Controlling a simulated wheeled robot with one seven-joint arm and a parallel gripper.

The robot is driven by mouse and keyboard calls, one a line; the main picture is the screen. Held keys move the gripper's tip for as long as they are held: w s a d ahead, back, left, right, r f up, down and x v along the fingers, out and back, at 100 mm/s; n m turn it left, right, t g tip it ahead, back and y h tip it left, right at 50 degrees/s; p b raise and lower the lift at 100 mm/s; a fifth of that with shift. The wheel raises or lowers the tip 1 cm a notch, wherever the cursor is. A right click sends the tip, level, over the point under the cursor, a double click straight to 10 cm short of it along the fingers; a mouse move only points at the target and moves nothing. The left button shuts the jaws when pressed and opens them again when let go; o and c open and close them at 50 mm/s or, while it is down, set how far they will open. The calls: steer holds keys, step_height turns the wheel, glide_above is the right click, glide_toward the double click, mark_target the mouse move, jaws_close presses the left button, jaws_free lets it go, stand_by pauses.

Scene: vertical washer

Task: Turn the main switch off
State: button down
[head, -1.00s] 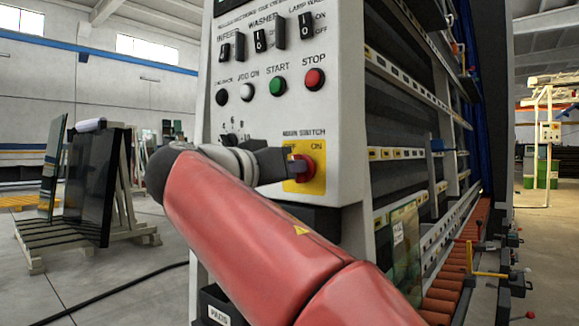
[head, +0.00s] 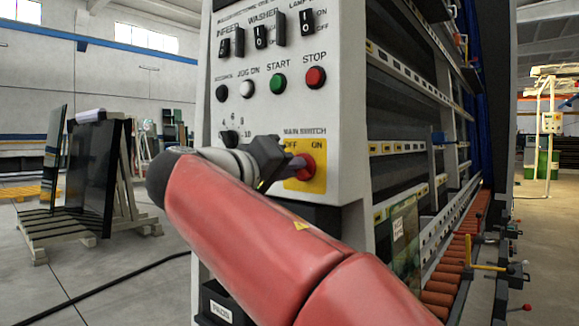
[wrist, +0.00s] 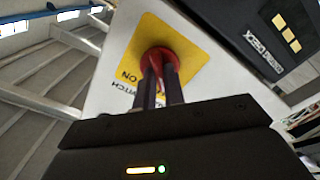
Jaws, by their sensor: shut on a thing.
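The main switch is a round red knob (head: 306,167) on a yellow plate (head: 316,184) marked OFF on the left and ON on the right, low on the white control panel. My gripper (head: 296,168) reaches it from the left and is shut on the knob's raised grip. In the wrist view, the two dark fingers (wrist: 160,78) close around the middle of the red knob (wrist: 158,54), in front of the yellow plate (wrist: 143,35). The fingers hide much of the knob, so I cannot tell its exact angle. The OFF and ON labels are both readable in the head view.
Above the switch are the green START button (head: 278,83), the red STOP button (head: 316,77) and several black rocker switches. A small dial (head: 229,138) sits close to my wrist on the left. Open floor lies left, with a glass rack (head: 95,180) behind.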

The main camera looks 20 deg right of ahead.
stand_by(0.3)
steer(key=c, duration=1.5)
jaws_free()
steer(key=shift+a, duration=0.1)
steer(key=v, duration=0.7)
steer(key=shift+s+a, duration=0.25)
